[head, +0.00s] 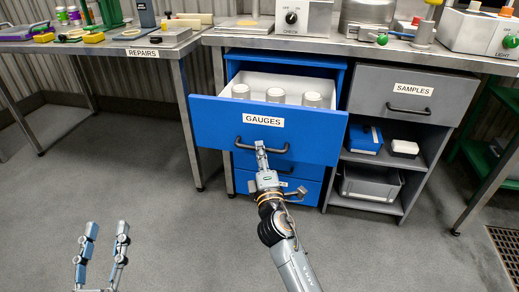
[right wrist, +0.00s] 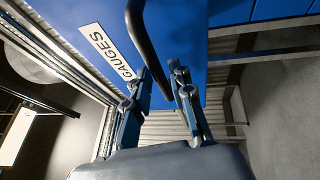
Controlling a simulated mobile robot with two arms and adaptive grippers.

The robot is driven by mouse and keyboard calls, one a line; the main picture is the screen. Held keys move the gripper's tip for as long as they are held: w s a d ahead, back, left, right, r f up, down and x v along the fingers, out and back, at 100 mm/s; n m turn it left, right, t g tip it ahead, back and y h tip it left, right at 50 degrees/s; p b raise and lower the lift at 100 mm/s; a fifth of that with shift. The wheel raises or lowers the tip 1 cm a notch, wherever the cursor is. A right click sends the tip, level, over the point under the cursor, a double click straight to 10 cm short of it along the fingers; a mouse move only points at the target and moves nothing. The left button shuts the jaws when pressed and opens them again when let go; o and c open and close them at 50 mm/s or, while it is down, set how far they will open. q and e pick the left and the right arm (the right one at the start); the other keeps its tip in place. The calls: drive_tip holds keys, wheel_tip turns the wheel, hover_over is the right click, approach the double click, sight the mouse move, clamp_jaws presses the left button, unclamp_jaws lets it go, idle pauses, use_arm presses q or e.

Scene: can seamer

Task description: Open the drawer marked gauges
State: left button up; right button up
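The blue drawer marked GAUGES (head: 215,115) is pulled well out of its blue cabinet in the head view. Several pale cylindrical containers with lids (head: 276,95) stand inside it. Its black bar handle (head: 245,147) runs below the label, and in the right wrist view the handle (right wrist: 146,38) passes between my right fingers. My right gripper (head: 262,150) is at the middle of the handle, its fingers close on both sides of the bar. My left gripper (head: 102,232) is open and empty over the floor at lower left.
A grey drawer marked SAMPLES (head: 405,97) is shut at the right, above shelves with a blue box (head: 363,140) and a grey bin (head: 370,184). The workbench (head: 235,40) above carries equipment. The REPAIRS table (head: 115,48) stands at left. The floor in front is clear.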

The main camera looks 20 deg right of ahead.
drive_tip(key=v, duration=0.5)
drive_tip(key=shift+s+a, duration=0.1)
drive_tip(key=shift+s, duration=0.25)
